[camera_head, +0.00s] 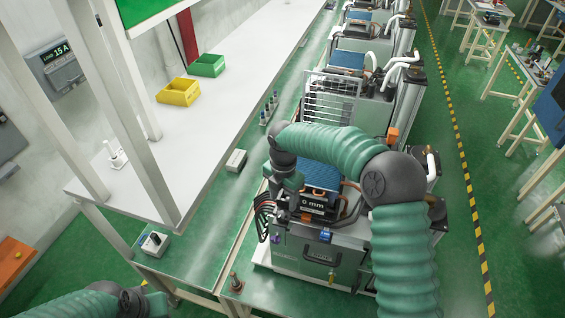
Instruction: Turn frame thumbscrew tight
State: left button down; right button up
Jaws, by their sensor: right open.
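The nearest machine (315,255) stands on the green bench, with a blue top panel (320,174), a display reading "0 mm" and a bundle of dark cables on its left. My right arm arches over this machine. My right gripper (277,192) points down at the machine's left rear edge, open, with its fingertips small and partly hidden by my wrist. I cannot make out the frame thumbscrew; it may be hidden by my right gripper or arm. Only part of my left arm shows at the bottom left, and its gripper is not in view.
More machines stand in a row behind, one with a metal grid (331,96). A grey box (236,160) lies left of the machine. A yellow bin (178,92) and a green bin (207,66) sit on the white shelf.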

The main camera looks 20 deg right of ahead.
jog(key=shift+s+r, duration=0.15)
jog(key=shift+r, duration=0.35)
jog(key=shift+a+r, duration=0.1)
jog(key=shift+r, duration=0.3)
jog(key=shift+a+r, duration=0.15)
jog(key=shift+r, duration=0.2)
jog(key=r, duration=0.1)
notch_tip(320, 180, up, 11)
send_over(279, 211)
pick_arm(q)
jog(key=shift+a, duration=0.3)
pick_arm(e)
jog(key=shift+s+d, duration=0.1)
jog(key=shift+d, duration=0.2)
